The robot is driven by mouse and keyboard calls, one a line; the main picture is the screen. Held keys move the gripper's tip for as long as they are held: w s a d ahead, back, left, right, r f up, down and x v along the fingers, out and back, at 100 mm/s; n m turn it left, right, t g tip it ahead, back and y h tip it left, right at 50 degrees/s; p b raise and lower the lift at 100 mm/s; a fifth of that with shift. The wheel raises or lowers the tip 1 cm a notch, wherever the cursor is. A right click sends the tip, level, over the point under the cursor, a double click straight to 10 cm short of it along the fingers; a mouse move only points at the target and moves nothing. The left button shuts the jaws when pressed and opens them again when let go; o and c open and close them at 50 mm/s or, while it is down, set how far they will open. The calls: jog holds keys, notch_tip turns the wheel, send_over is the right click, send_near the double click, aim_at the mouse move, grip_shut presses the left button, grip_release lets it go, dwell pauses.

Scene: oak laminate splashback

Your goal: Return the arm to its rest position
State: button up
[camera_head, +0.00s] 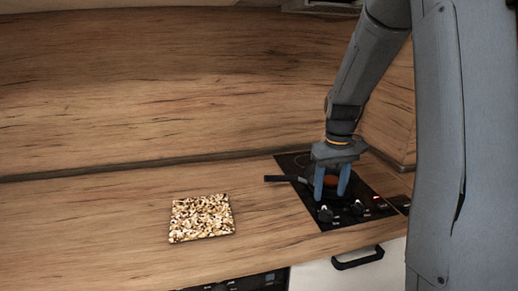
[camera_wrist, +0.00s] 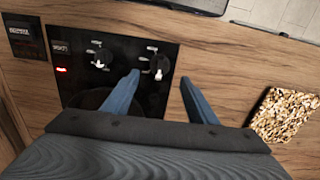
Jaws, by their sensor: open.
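My gripper (camera_head: 331,184) hangs from my arm over the black cooktop (camera_head: 298,163) at the right of the counter. Its two blue fingers point down and stand apart, with nothing between them. In the wrist view my gripper (camera_wrist: 162,92) is also open and empty, with the cooktop's control knobs (camera_wrist: 101,61) just beyond the fingers. A dark pan with a handle (camera_head: 285,179) sits on the cooktop, partly hidden behind the fingers. An orange-brown patch shows there, too small to identify.
A speckled square board or trivet (camera_head: 201,218) lies on the wood counter (camera_head: 110,230) left of the cooktop. The wood splashback (camera_head: 150,80) rises behind. A white cabinet front with a black handle (camera_head: 357,258) is below. A red light glows on the cooktop. The left counter is clear.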

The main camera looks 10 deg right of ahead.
jog(key=s+a+f+t, duration=0.1)
jog(key=s+a+f, duration=0.1)
jog(key=s+a, duration=1.3)
jog(key=shift+s+f+m, duration=0.3)
